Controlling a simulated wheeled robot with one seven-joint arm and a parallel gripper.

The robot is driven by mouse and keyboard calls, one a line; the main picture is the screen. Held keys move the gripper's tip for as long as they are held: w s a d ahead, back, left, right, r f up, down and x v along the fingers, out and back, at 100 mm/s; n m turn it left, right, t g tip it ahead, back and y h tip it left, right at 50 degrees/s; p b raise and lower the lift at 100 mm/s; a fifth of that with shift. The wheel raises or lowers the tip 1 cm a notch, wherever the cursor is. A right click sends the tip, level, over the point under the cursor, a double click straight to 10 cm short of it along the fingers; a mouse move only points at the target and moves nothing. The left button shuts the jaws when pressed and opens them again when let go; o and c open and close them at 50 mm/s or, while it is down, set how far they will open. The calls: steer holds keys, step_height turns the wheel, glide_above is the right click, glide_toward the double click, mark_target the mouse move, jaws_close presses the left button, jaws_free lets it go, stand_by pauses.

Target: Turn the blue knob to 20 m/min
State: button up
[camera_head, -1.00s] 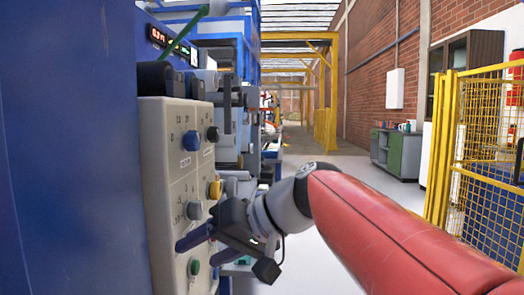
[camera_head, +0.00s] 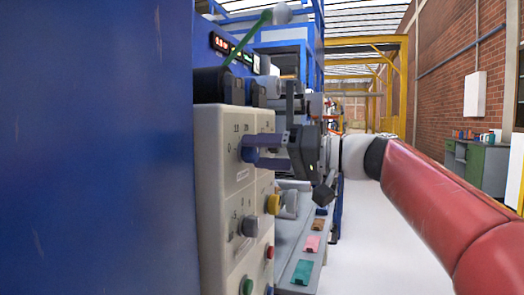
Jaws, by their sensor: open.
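The blue knob (camera_head: 248,154) sits on the upper left of the pale control panel (camera_head: 211,180), with scale marks above it too small to read. My gripper (camera_head: 262,150) is open at this knob. One finger lies above it and the other below, both pointing left toward the panel face. The fingers partly hide the knob. I cannot tell whether they touch it. The knob's pointer setting cannot be read. A small display (camera_head: 222,43) with red digits is above the panel; its value is not clear.
A grey knob (camera_head: 249,226) is below the blue one, with a yellow knob (camera_head: 273,204), a red button (camera_head: 269,252) and a green button (camera_head: 247,286) nearby. Open floor (camera_head: 375,240) is to the right.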

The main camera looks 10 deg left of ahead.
steer(key=shift+a, duration=0.3)
steer(key=c, duration=1)
steer(key=shift+m, duration=0.3)
steer(key=m+p, duration=0.1)
steer(key=m, duration=0.3)
steer(key=shift+r+p, duration=0.1)
steer(key=shift+p, duration=0.25)
steer(key=m+p, duration=0.2)
steer(key=m, duration=0.3)
